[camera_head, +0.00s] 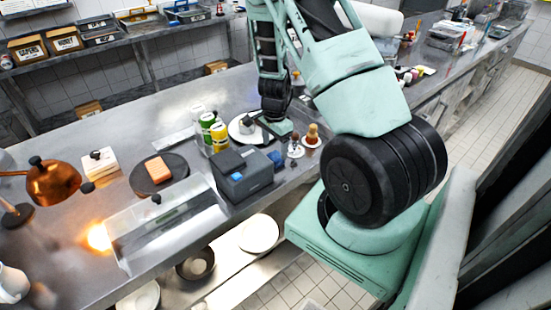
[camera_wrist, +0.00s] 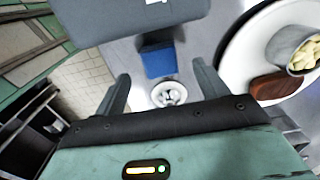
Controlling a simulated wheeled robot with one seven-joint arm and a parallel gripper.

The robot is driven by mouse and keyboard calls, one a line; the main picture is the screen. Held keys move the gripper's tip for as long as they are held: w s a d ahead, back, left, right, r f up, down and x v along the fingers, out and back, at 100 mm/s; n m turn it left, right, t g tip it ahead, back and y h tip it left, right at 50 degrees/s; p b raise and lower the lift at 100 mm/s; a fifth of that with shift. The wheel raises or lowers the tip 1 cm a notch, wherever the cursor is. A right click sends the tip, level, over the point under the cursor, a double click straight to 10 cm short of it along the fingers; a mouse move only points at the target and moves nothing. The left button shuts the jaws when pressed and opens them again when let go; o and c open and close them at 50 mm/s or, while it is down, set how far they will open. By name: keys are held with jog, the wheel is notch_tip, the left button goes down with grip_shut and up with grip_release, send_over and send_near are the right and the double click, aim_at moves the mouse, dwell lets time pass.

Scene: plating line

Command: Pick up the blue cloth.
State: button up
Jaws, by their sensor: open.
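The blue cloth (camera_wrist: 157,61) shows in the wrist view as a small blue patch on the metal counter, beside the edge of a dark grey box (camera_wrist: 120,18). In the head view a blue patch (camera_head: 277,159) sits at the right side of the grey box (camera_head: 243,176). My gripper (camera_wrist: 161,76) is open and empty. In the wrist view its fingers stand apart on either side, with the cloth between and beyond them. In the head view my gripper (camera_head: 276,128) is over the counter, just behind the cloth; its fingertips are hard to make out.
A small round white item (camera_wrist: 168,94) lies close to the cloth, between the fingers. A white plate (camera_wrist: 236,62) with a cup of pale food is at right. Yellow and green bottles (camera_head: 213,132) stand left of my gripper. A lit lamp (camera_head: 55,183) is far left.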

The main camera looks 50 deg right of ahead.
aim_at(276, 156)
jog(key=shift+d+f+p, duration=0.15)
jog(key=shift+f+p, duration=0.65)
jog(key=shift+f, duration=1.6)
jog(key=c, duration=1)
jog(key=shift+c, duration=0.2)
jog(key=shift+r, duration=0.1)
notch_tip(276, 156, up, 10)
jog(key=b, duration=0.1)
jog(key=shift+b, duration=0.35)
jog(key=shift+o, duration=1.4)
jog(key=shift+c, duration=1)
jog(key=shift+s, duration=0.15)
